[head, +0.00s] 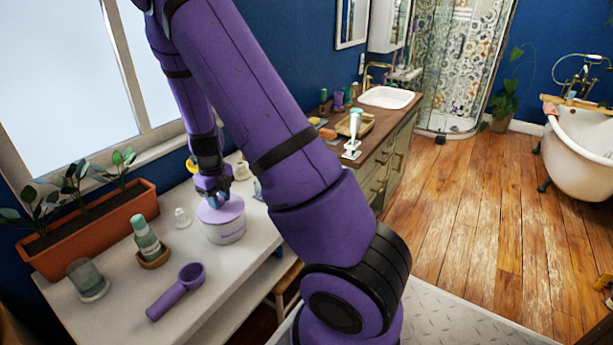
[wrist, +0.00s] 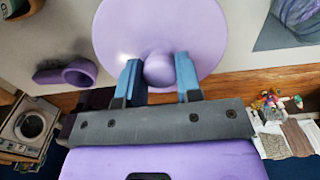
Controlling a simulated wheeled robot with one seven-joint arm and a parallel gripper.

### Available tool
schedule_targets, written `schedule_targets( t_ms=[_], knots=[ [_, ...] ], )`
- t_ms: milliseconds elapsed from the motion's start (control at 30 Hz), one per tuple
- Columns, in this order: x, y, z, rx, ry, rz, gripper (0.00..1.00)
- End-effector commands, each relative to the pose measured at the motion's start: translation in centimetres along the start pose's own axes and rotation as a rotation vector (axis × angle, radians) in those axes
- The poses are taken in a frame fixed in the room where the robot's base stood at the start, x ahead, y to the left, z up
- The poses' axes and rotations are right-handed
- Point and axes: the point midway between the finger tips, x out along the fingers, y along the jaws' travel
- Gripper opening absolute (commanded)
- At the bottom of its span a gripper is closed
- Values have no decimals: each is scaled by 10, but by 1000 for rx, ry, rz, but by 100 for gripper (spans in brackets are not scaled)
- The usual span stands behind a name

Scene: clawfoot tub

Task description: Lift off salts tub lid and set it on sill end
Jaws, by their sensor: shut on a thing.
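The salts tub (head: 224,231) is a pale, wide round tub standing on the white sill. Its lilac lid (head: 231,209) sits on top of it, and I cannot tell whether the lid is seated or just raised. In the wrist view the lid (wrist: 150,22) is a large lilac disc with a round knob (wrist: 159,70). My gripper (head: 216,199) is above the lid, with its blue fingers shut on the knob; the fingers also show in the wrist view (wrist: 160,78). The tub body is hidden under the lid in the wrist view.
On the sill (head: 215,270) are a lilac scoop (head: 178,290), a green bottle (head: 146,237) in a wooden dish, a glass jar (head: 88,279), a small clear stopper (head: 182,218) and a terracotta planter (head: 90,228). The sill's front right part is clear.

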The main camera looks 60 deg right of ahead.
Motion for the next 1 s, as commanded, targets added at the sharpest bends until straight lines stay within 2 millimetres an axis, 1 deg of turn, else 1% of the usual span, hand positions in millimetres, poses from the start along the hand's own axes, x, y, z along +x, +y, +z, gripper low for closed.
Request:
schedule_targets(
  t_ms=[467, 1000],
  knots=[
    [-4, 0, 0, 0, -1, 0, 0],
    [-26, 0, 0, 1, -2, -1, 0]
  ],
)
